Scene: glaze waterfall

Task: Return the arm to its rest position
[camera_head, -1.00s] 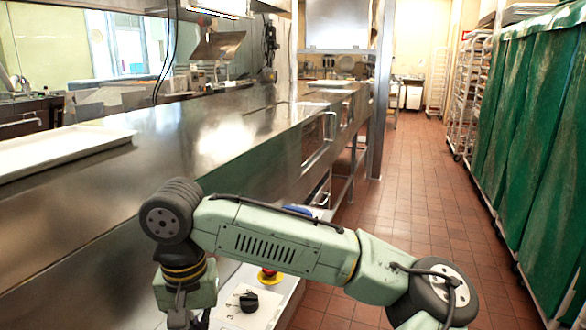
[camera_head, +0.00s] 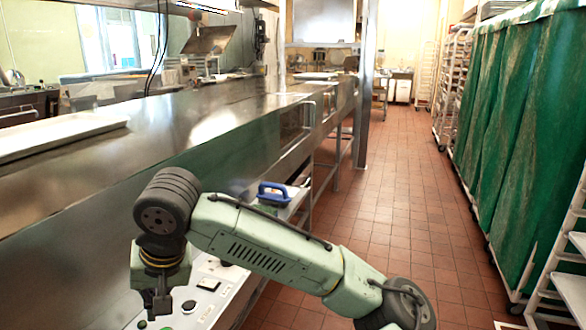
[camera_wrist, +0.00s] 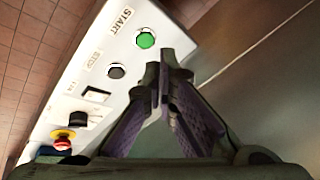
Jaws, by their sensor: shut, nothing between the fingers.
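My arm (camera_head: 265,245) is pale green with dark joints. It reaches across the lower part of the head view, its elbow raised at the left and the gripper hanging down. My gripper (camera_wrist: 163,78) is shut and empty, its fingertips together in the wrist view. It is over the white control panel (camera_wrist: 70,85), close to the green START button (camera_wrist: 146,40) and the dark STOP button (camera_wrist: 116,71). In the head view the panel (camera_head: 205,312) is partly hidden by the arm. I cannot tell whether the fingertips touch anything.
A steel counter (camera_head: 225,120) runs along the left, with a pale tray (camera_head: 60,135) on it. A blue-handled object (camera_head: 272,190) stands beyond the panel. Green-covered racks (camera_head: 515,150) line the right. The tiled aisle (camera_head: 395,200) between is clear.

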